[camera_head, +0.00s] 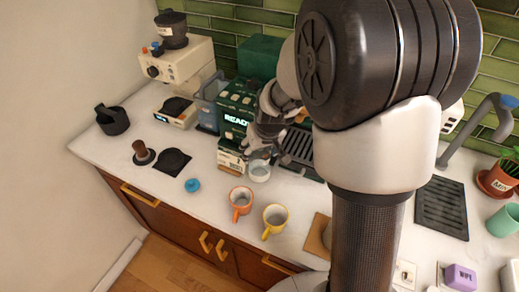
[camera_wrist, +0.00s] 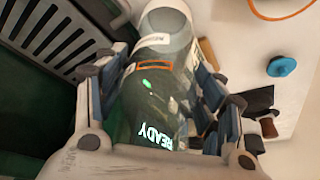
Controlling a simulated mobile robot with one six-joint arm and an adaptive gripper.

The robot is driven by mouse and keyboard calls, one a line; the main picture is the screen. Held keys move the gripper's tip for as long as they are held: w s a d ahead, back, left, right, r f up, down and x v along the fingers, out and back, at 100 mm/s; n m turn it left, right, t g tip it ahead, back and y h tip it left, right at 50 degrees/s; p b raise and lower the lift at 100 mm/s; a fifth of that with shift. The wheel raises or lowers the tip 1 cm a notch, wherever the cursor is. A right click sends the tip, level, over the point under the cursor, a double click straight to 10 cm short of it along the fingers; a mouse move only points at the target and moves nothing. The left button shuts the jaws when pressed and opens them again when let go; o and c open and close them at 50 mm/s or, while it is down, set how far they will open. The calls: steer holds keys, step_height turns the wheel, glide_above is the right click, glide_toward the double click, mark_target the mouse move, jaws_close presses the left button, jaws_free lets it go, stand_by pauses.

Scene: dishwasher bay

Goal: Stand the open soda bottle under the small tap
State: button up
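My gripper (camera_head: 264,140) is in front of the green machine in the head view. In the wrist view my gripper (camera_wrist: 165,95) has a finger on each side of a clear bottle (camera_wrist: 165,22), apparently closed on it. The glowing READY panel shows through the bottle. In the head view a clear round end (camera_head: 260,172) shows just below my fingers; the rest is hidden by them. I cannot tell whether it touches the counter. A grey tap (camera_head: 473,118) with a blue tip stands at the right; I cannot tell whether it is the small tap.
The green machine (camera_head: 238,108) and a dark slatted tray (camera_head: 300,147) stand behind and beside my gripper. An orange mug (camera_head: 240,202), a yellow mug (camera_head: 274,220) and a blue cap-like piece (camera_head: 192,185) are in front. Another dark grate (camera_head: 442,207) lies right. My arm hides the middle.

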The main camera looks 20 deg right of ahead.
steer(key=shift+o, duration=0.9)
